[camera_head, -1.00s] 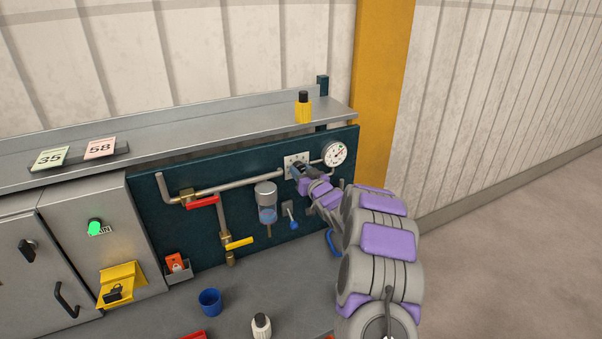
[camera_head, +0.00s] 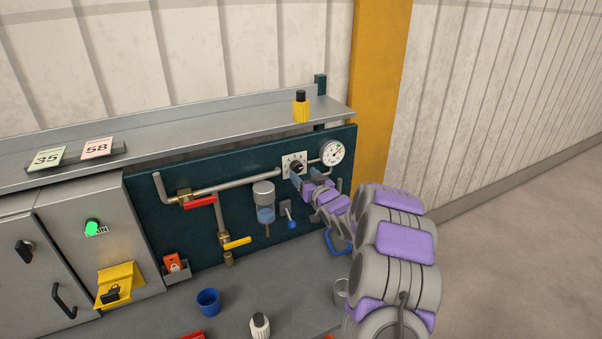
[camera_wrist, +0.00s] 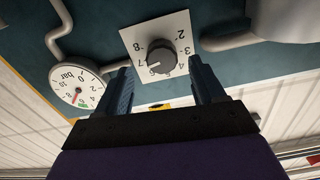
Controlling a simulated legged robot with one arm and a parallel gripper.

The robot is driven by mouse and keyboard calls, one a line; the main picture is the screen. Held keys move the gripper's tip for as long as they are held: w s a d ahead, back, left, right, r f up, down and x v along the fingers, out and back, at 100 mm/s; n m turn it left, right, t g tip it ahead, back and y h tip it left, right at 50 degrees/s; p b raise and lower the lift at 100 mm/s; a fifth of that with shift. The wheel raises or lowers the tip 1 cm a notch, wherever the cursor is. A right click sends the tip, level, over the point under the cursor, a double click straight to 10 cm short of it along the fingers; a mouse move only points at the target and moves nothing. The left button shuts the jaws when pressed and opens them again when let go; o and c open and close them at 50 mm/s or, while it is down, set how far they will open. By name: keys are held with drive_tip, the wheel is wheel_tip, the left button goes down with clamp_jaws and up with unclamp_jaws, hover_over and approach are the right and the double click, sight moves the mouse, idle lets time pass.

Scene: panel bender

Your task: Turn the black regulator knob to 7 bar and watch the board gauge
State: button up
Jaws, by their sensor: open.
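The black regulator knob (camera_wrist: 161,57) sits on a white numbered plate (camera_wrist: 152,24) in the wrist view. Its pale mark points at about the 7. In the head view the knob (camera_head: 296,166) shows on the teal board. My gripper (camera_wrist: 161,70) is open, with one finger on each side of the knob and just short of it; it holds nothing. In the head view my gripper (camera_head: 306,178) is just below and right of the knob. The round white board gauge (camera_wrist: 77,88) shows a red needle near a green mark; its exact reading is too small to tell. The gauge (camera_head: 332,152) is right of the knob.
Pipes with a red lever (camera_head: 201,202) and a yellow lever (camera_head: 238,242) are left of the knob. A filter bowl (camera_head: 265,205) hangs nearby. A yellow bottle (camera_head: 301,108) stands on the shelf above. A blue cup (camera_head: 208,301) stands on the bench below.

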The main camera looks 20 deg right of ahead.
drive_tip(key=s, duration=1.3)
drive_tip(key=shift+s+d, duration=0.2)
drive_tip(key=shift+d, duration=0.15)
